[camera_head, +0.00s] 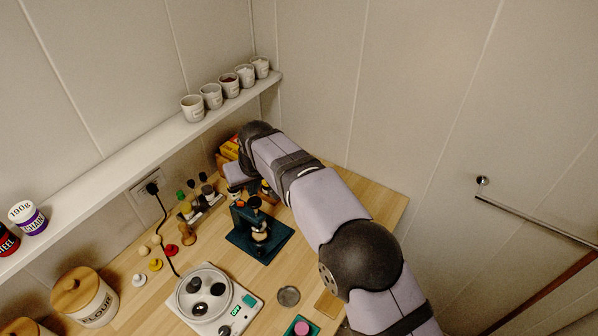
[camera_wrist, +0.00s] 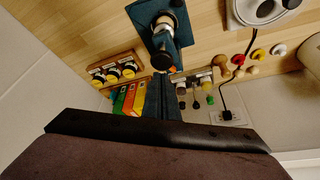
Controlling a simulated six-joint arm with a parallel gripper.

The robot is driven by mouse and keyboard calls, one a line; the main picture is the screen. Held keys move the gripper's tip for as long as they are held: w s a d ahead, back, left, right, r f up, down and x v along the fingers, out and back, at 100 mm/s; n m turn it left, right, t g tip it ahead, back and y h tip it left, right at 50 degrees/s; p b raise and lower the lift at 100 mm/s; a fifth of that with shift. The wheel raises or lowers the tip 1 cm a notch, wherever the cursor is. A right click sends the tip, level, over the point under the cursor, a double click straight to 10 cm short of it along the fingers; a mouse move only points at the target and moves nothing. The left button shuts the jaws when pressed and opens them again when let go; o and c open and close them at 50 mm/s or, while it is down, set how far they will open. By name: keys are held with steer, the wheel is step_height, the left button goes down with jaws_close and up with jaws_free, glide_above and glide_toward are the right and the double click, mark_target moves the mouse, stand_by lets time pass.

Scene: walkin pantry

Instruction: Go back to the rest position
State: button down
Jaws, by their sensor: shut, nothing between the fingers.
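My gripper (camera_wrist: 161,88) shows in the wrist view as two dark fingers close together, shut and empty. They point toward the worktop near a teal stand (camera_wrist: 168,60). In the head view my arm reaches from the lower right over the wooden worktop (camera_head: 377,203) to its back corner. There the wrist hangs beside the yellow boxes, and the fingertips are hidden or too small to make out. The teal stand (camera_head: 238,214) is just in front of the wrist, with a small cup-like part on it.
A white scale (camera_head: 247,302) and a lidded flour canister (camera_head: 100,300) stand at the front left. Several small cups (camera_head: 212,96) line the wall shelf (camera_head: 130,165) above. Colourful boxes (camera_wrist: 126,99) and a rack of jars (camera_wrist: 113,71) are near the fingers. The right worktop end is clear.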

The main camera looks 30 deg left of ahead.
steer(key=w+d+f+m+h+b, duration=0.1)
steer(key=w+d+m, duration=0.15)
steer(key=d, duration=0.85)
steer(key=w+d+m+h+b, duration=0.1)
steer(key=w+d, duration=0.3)
steer(key=d, duration=0.7)
steer(key=w+d+f+m+h+b, duration=0.15)
steer(key=w+d, duration=0.25)
steer(key=d, duration=0.7)
steer(key=s+d+f+m+g+b, duration=0.1)
steer(key=s+d+m, duration=0.15)
steer(key=d, duration=0.45)
steer(key=s+d+f+m+b, duration=0.15)
steer(key=s+d, duration=0.25)
steer(key=d, duration=0.4)
steer(key=s+d+f+m+g, duration=0.1)
steer(key=s+d+f+m, duration=0.2)
steer(key=s+d, duration=0.7)
steer(key=s+f, duration=0.1)
steer(key=s, duration=0.2)
steer(key=shift+f+b, duration=0.3)
steer(key=shift+f, duration=0.05)
steer(key=shift+w+h, duration=0.1)
steer(key=shift+h, duration=0.15)
